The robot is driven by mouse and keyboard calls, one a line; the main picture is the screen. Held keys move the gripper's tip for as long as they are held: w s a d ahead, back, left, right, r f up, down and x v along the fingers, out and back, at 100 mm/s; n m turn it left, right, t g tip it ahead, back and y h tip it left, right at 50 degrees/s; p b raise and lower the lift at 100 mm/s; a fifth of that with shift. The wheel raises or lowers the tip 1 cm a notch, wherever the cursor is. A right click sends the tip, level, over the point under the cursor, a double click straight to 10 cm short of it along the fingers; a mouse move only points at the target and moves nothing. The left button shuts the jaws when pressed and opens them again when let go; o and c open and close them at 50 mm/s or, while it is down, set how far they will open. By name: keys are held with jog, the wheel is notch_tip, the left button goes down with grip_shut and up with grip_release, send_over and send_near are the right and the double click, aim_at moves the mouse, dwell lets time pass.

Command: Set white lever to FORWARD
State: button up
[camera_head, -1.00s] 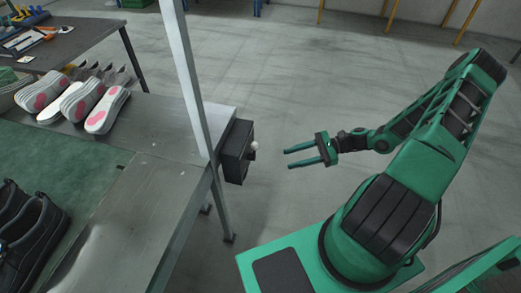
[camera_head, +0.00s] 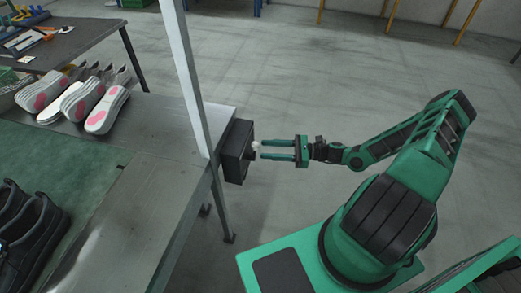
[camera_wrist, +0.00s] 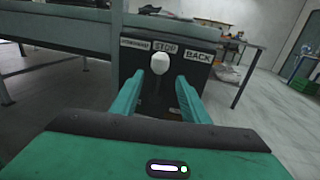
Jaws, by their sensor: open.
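The white lever's round knob (camera_head: 256,145) sticks out from a black control box (camera_head: 236,150) at the table's end. In the wrist view the white knob (camera_wrist: 160,64) stands below the middle label STOP. BACK is on the right label; the left label is partly hidden and hard to read. My gripper (camera_head: 264,149) is open, its two green fingers pointing at the box with their tips close to the knob. In the wrist view my gripper's fingertips (camera_wrist: 167,80) lie on either side just below the knob. I cannot tell whether they touch it.
A grey metal post (camera_head: 200,110) rises beside the box at the table (camera_head: 150,205) edge. The floor to the right of the box is clear.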

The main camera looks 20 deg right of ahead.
jog(key=shift+x, duration=1.45)
grip_shut()
